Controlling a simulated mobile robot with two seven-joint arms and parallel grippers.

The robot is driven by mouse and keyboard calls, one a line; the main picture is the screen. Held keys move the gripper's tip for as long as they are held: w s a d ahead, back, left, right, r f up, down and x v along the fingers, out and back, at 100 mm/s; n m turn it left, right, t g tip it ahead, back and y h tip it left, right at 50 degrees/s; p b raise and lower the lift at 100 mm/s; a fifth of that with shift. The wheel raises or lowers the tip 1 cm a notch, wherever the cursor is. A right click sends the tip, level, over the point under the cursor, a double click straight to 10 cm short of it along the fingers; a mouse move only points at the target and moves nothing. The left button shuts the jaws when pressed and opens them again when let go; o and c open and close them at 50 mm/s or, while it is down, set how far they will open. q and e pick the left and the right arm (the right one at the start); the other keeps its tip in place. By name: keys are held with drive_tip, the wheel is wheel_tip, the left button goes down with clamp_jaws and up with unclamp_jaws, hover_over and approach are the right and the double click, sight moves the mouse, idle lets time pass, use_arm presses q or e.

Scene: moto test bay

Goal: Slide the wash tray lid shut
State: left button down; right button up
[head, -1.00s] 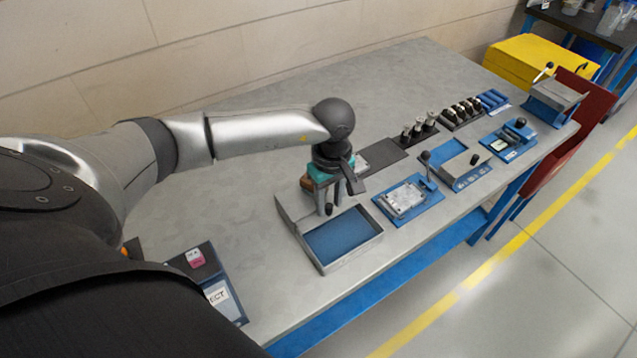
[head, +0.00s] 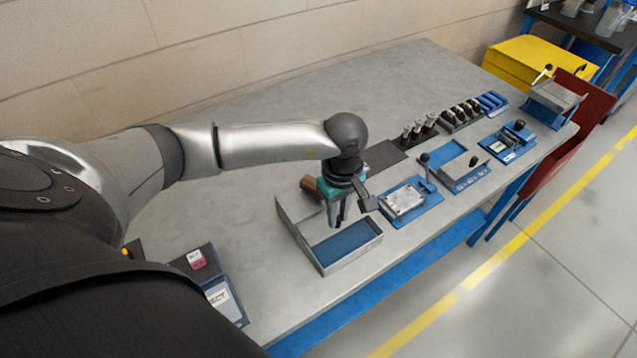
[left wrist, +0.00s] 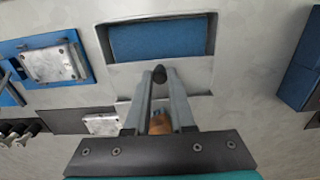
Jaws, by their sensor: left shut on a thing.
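The wash tray (head: 352,256) is a grey box with a blue inside, standing near the front edge of the bench. Its blue inside shows in the front part, and the grey lid (head: 314,225) covers the back part. In the left wrist view the tray's blue opening (left wrist: 155,39) is at the top, with the lid (left wrist: 125,77) below it. My left gripper (head: 337,223) points down over the lid. In the left wrist view it (left wrist: 160,80) is shut on the lid's dark knob (left wrist: 159,72). My right gripper is not in view.
A brown object (head: 311,187) lies just behind the tray. A blue fixture with a metal part (head: 404,201) stands close to its right, with more fixtures beyond. A dark case with a label (head: 208,278) is at the front left. The back of the bench is clear.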

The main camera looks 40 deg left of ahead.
use_arm(q)
drive_tip(key=shift+s+d+p, duration=0.15)
drive_tip(key=shift+s+d, duration=0.25)
drive_tip(key=shift+d, duration=0.5)
drive_tip(key=shift+s+d+p, duration=0.1)
drive_tip(key=shift+s+d, duration=0.25)
drive_tip(key=shift+d, duration=0.55)
drive_tip(key=shift+s+d+p, duration=0.15)
drive_tip(key=shift+s+d, duration=0.25)
drive_tip(key=shift+d, duration=0.5)
drive_tip(key=c, duration=0.9)
unclamp_jaws()
wheel_tip(320, 180, up, 7)
drive_tip(key=p, duration=0.4)
drive_tip(key=shift+p, duration=0.3)
drive_tip(key=shift+s, duration=0.1)
